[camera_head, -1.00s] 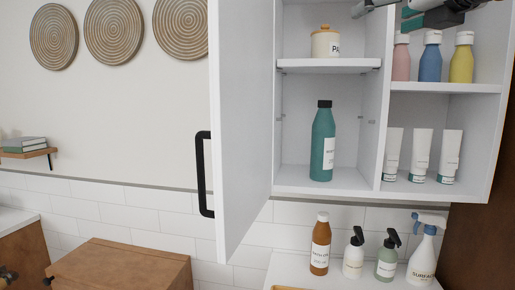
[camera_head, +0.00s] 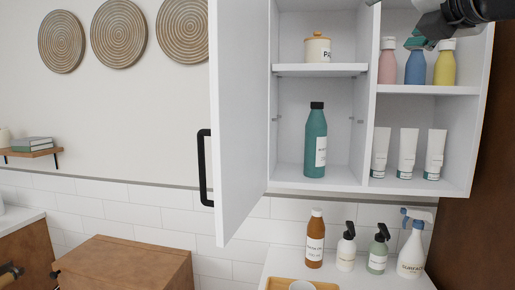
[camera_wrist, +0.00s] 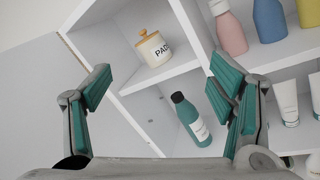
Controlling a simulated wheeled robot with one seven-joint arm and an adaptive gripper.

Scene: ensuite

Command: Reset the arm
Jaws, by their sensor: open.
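My gripper (camera_wrist: 163,92) is open in the wrist view, with nothing between its teal-padded fingers. It faces the open wall cabinet from a tilted angle. In the head view, part of my gripper (camera_head: 420,38) shows at the top right, in front of the upper right compartment and partly covering the blue bottle's top. The cabinet (camera_head: 322,187) has its white door (camera_head: 240,120) swung open to the left. A teal bottle (camera_head: 316,145) stands upright in the lower left compartment; it also shows in the wrist view (camera_wrist: 190,120).
A lidded jar (camera_head: 317,48) stands above the teal bottle. Pink, blue and yellow bottles (camera_head: 445,68) stand upper right, with white tubes (camera_head: 408,155) below. A brown bottle (camera_head: 315,240), two pump bottles and a spray bottle (camera_head: 412,248) stand on the counter below.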

